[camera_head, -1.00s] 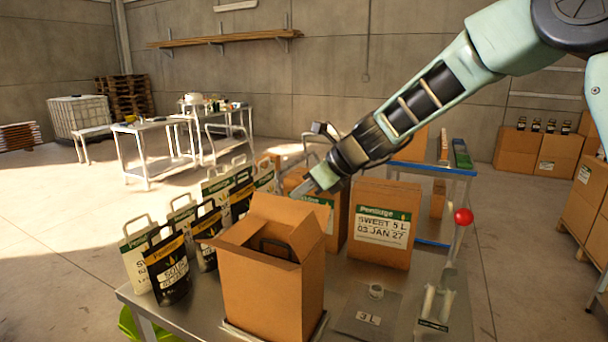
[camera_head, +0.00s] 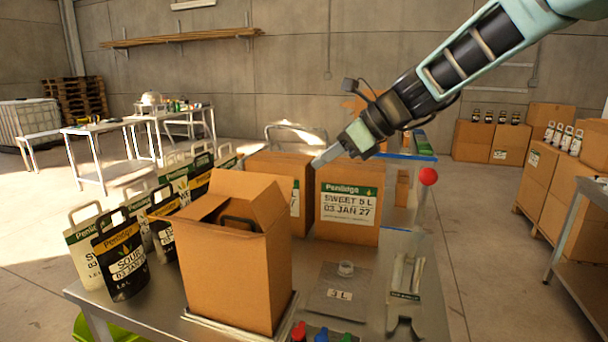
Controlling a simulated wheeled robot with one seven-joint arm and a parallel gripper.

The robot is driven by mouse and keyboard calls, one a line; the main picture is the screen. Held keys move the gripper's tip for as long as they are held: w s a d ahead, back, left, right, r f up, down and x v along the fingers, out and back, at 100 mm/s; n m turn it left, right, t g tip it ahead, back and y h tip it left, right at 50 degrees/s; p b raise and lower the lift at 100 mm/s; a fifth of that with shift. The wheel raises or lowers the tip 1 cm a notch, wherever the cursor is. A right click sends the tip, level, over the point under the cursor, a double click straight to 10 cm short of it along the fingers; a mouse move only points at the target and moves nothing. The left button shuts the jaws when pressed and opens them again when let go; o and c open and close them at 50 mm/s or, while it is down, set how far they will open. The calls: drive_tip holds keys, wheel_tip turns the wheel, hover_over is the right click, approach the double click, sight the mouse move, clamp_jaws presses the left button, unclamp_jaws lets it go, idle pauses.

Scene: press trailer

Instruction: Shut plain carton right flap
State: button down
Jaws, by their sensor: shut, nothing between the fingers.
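The plain carton (camera_head: 228,275) stands on the metal table at the front, without a label. Its top is open and a dark handle (camera_head: 238,222) shows inside. The right flap (camera_head: 271,204) stands up and leans outward a little at the right of the opening. The far flap seems raised and a left flap is partly folded in. My gripper (camera_head: 318,163) is shut and empty. It is above and to the right of the right flap in the picture, apart from it, in front of the labelled cartons.
Labelled cartons (camera_head: 347,197) stand behind the plain carton. Several handled bags (camera_head: 122,259) stand to its left. A flat plate marked 3 L (camera_head: 338,294), red and blue pieces (camera_head: 322,334) and a red ball knob (camera_head: 428,176) are to the right.

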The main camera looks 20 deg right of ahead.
sight(265, 192)
drive_tip(key=p+x, duration=0.1)
drive_tip(key=x, duration=0.7)
drive_tip(key=r+p+x, duration=0.1)
drive_tip(key=x, duration=0.3)
drive_tip(key=shift+w+a+f+p, duration=0.3)
drive_tip(key=shift+w+a+p, duration=0.05)
drive_tip(key=shift+w+a, duration=0.1)
drive_tip(key=shift+a+r+p, duration=0.1)
drive_tip(key=shift+r+p, duration=0.1)
drive_tip(key=shift+p, duration=0.5)
